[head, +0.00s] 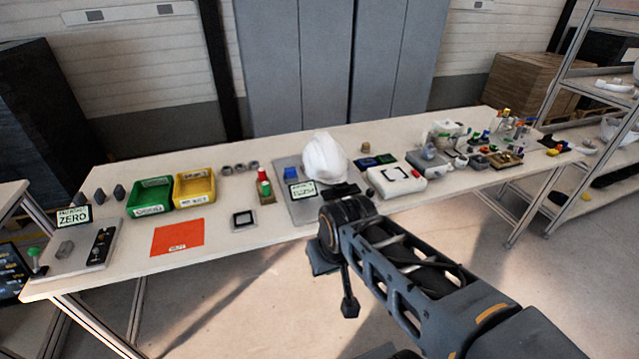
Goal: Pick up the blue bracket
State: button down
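A small blue block-like piece (291,173), which may be the blue bracket, sits on the grey mat (300,212) left of the white helmet shell (325,158). It is too small to make out its exact shape. My gripper (335,283) hangs at the end of my arm in front of the table's front edge, lower in the picture than the blue piece and well apart from it. Its fingers are dark and partly hidden by the wrist, so I cannot tell whether they are open.
A labelled sign (302,190) stands in front of the blue piece. A green bin (150,197) and a yellow bin (194,188) stand left, behind an orange sheet (178,237). A white case (396,181) and cluttered small parts lie right. A shelf rack (562,100) stands far right.

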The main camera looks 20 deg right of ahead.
aim_at(290, 173)
jog(key=z, duration=0.25)
jog(key=i, duration=1.1)
jog(key=u, duration=0.55)
